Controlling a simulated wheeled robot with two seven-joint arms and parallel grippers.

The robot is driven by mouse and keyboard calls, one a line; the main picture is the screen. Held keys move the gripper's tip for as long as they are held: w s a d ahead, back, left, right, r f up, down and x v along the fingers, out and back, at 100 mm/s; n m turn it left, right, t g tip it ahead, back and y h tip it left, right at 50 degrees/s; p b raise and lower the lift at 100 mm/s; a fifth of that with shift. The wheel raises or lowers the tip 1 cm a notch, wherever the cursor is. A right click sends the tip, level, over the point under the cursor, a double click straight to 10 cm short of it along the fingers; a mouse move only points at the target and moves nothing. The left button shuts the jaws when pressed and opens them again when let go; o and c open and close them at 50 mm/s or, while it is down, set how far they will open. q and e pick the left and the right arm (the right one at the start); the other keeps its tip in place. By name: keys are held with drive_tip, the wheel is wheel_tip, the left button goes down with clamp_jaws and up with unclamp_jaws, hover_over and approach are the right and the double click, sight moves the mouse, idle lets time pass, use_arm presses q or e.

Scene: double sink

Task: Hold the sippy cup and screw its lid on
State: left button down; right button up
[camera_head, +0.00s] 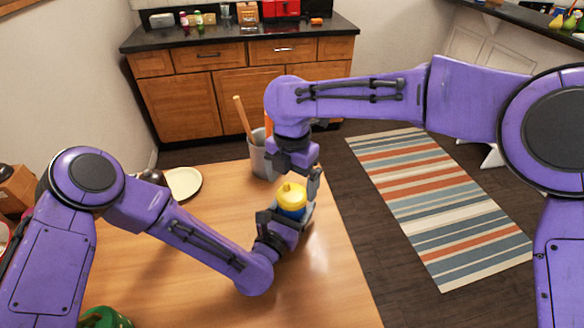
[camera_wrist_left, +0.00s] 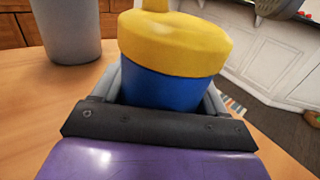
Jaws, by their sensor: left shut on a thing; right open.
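The blue sippy cup (camera_head: 291,212) stands upright near the table's right edge, with its yellow lid (camera_head: 291,195) on top. My left gripper (camera_head: 288,217) is shut around the blue body. In the left wrist view, the blue cup body (camera_wrist_left: 160,90) sits between the fingers and the yellow lid (camera_wrist_left: 175,42) rests over it with its spout up. I cannot tell whether the lid is screwed tight. My right gripper (camera_head: 309,178) is open and empty, just above and beside the lid. A grey part of it shows at the top right of the wrist view (camera_wrist_left: 276,8).
A grey utensil holder (camera_head: 262,160) with wooden handles stands just behind the cup. A cream plate (camera_head: 183,183) lies at the table's far left. A green round item (camera_head: 105,318) is at the near left. The wooden table (camera_head: 320,285) is clear in front of the cup.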

sight(292, 193)
drive_tip(key=shift+f, duration=2)
drive_tip(key=c, duration=1.1)
drive_tip(key=shift+o, duration=0.2)
drive_tip(key=m, duration=0.6)
drive_tip(key=shift+m, duration=0.4)
drive_tip(key=m, duration=1)
